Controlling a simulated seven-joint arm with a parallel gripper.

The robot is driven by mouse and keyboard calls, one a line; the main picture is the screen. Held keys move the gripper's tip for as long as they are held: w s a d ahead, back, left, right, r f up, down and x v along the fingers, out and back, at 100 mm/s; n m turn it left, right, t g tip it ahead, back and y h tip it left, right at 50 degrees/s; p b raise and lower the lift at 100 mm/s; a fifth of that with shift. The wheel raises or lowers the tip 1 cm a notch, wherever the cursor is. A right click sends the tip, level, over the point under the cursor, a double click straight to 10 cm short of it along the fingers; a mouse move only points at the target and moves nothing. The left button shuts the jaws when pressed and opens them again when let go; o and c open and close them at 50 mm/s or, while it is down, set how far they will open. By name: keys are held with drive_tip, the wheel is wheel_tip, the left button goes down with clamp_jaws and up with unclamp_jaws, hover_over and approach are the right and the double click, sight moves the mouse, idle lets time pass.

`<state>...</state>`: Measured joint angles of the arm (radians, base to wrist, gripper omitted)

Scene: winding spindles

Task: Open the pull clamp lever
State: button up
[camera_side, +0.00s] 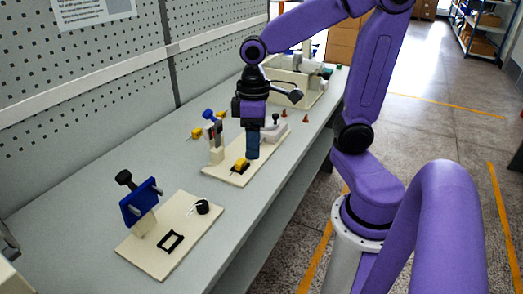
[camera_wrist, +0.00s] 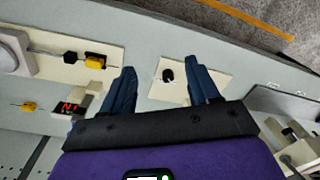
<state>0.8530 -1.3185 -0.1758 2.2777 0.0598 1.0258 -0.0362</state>
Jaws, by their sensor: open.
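My gripper (camera_side: 252,156) points down over the middle board (camera_side: 215,172) on the bench. In the wrist view its two blue fingers (camera_wrist: 162,72) stand wide apart with nothing between them. A small yellow-and-black piece (camera_side: 241,165) lies on that board just beside and below the fingers; it may be the clamp lever, but I cannot tell for sure. In the wrist view a yellow piece with a black knob (camera_wrist: 95,60) shows left of the fingers. A second yellow piece (camera_side: 197,133) sits by a small upright post (camera_side: 216,150) with blue and red parts.
The near board (camera_side: 150,255) holds a tilted blue panel (camera_side: 140,205), a black frame (camera_side: 171,240) and a black spool (camera_side: 203,207). A pale machine (camera_side: 290,85) stands farther back. Small red cones (camera_side: 284,113) stand near it. A perforated wall borders the bench.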

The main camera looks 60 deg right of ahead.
drive_tip(key=shift+s+a+f+n, duration=0.2)
drive_tip(key=shift+s+a+n, duration=0.35)
drive_tip(key=shift+s, duration=0.25)
drive_tip(key=shift+s+a+f+n, duration=0.15)
drive_tip(key=shift+s+a+n, duration=0.35)
drive_tip(key=shift+s, duration=0.3)
drive_tip(key=s+a+f+n, duration=0.2)
drive_tip(key=s+n, duration=0.3)
drive_tip(key=s, duration=0.3)
drive_tip(key=shift+s+a, duration=0.2)
drive_tip(key=shift+s, duration=0.2)
idle(1.7)
